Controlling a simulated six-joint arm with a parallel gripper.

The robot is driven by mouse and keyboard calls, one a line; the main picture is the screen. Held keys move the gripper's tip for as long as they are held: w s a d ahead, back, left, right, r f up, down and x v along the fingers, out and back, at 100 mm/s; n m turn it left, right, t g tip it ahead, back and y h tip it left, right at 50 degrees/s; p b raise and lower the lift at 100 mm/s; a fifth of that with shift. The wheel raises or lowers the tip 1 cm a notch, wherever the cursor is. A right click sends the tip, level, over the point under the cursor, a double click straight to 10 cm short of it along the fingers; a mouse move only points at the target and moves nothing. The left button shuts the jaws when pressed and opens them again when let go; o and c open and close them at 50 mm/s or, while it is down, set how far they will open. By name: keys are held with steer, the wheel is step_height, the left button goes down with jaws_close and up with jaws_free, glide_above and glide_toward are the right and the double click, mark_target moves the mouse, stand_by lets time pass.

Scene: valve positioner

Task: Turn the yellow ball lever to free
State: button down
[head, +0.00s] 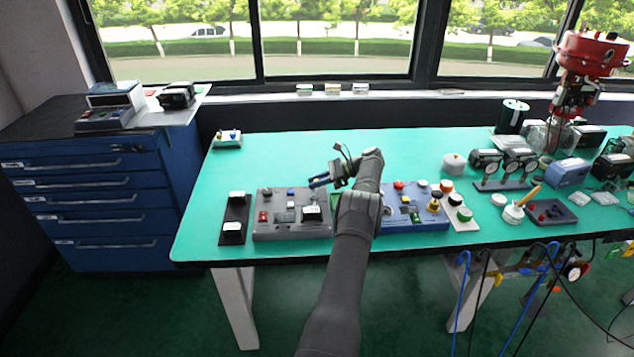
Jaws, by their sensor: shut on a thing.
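I cannot single out a yellow ball lever for certain. A small light block (228,144) at the back left of the table carries small yellow and blue knobs, well apart from my gripper. A blue panel (412,224) right of my arm carries a yellow and black knob (435,202). My arm hides the space between the two panels.
A black plate with two white-topped buttons (234,209) is left of the grey panel. Gauges (487,160), a dark tray (550,212) and a red valve actuator (590,55) crowd the right. The green table (275,155) is clear behind the grey panel.

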stand_by(0.3)
steer(key=c, duration=1.3)
jaws_free()
step_height(320, 180, up, 5)
steer(key=shift+s+d+f, duration=0.1)
steer(key=shift+d+f, duration=0.05)
steer(key=s+d+r, duration=0.2)
steer(key=d, duration=0.1)
steer(key=s+d+r, duration=0.2)
steer(key=d, duration=0.1)
steer(key=s+d+r, duration=0.2)
steer(key=d, duration=0.1)
steer(key=shift+s+r, duration=0.2)
steer(key=shift+s, duration=0.15)
